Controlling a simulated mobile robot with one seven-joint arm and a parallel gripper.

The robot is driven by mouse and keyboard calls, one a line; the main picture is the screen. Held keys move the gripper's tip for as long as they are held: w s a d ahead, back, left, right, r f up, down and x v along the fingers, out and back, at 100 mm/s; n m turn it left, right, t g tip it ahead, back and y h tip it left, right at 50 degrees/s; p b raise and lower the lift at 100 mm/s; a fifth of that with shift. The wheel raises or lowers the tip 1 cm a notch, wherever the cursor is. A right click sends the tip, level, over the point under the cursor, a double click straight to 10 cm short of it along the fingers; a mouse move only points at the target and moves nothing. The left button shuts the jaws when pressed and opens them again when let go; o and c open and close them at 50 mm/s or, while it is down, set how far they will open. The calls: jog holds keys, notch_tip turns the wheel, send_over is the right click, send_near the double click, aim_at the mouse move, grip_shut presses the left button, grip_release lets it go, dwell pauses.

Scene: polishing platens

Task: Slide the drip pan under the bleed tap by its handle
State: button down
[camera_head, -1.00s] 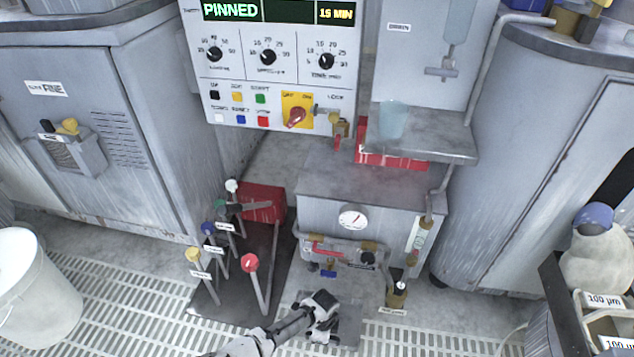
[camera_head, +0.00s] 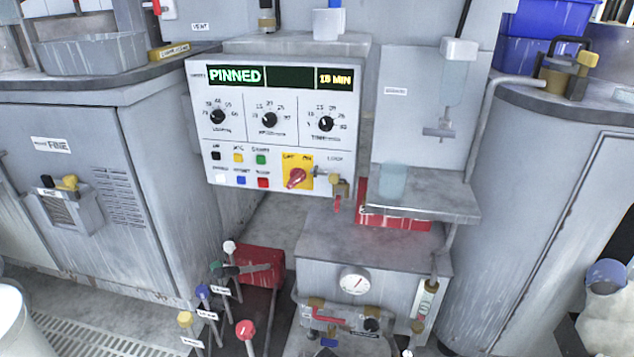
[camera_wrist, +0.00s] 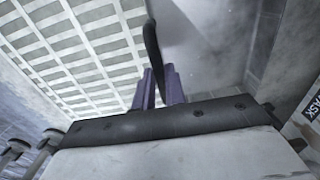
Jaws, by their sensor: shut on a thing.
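In the wrist view my gripper (camera_wrist: 160,85) has its purple fingers shut on a thin dark bar (camera_wrist: 152,42), which looks like the drip pan's handle. A smooth grey surface (camera_wrist: 205,45) beside it may be the pan, but its outline is unclear. In the head view the pan is below the frame, and only a dark bit at the bottom edge may be my gripper. Taps and pipework, with a red lever (camera_head: 330,316), sit on the front of the low grey cabinet (camera_head: 335,270). I cannot tell which fitting is the bleed tap.
Coloured-knob levers (camera_head: 245,330) and a red box (camera_head: 262,265) stand left of the cabinet. A large machine (camera_head: 550,210) stands to its right. Pale floor grating (camera_wrist: 75,45) lies left of the fingers. The control panel (camera_head: 270,125) reads PINNED.

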jog(key=shift+w+d+f+b, duration=0.1)
jog(key=shift+w+d+b, duration=0.05)
jog(key=shift+w+b, duration=0.55)
jog(key=shift+w+d+f+b, duration=0.15)
jog(key=shift+w+b, duration=0.35)
jog(key=shift+w, duration=0.3)
jog(key=shift+w+d+r, duration=0.1)
jog(key=shift+w+r, duration=0.15)
jog(key=shift+w, duration=0.15)
jog(key=shift+w+b, duration=0.1)
jog(key=shift+b, duration=0.3)
jog(key=shift+w+d+f+b, duration=0.1)
jog(key=shift+w+d+b, duration=0.05)
jog(key=shift+w+b, duration=0.45)
jog(key=shift+w+d+f+b, duration=0.1)
jog(key=shift+w+d+b, duration=0.05)
jog(key=shift+w+b, duration=0.35)
jog(key=shift+w+d+r, duration=0.1)
jog(key=shift+w+r, duration=0.1)
jog(key=shift+w, duration=0.25)
jog(key=c, duration=1.4)
grip_release()
jog(key=shift+o, duration=0.2)
jog(key=shift+s, duration=0.1)
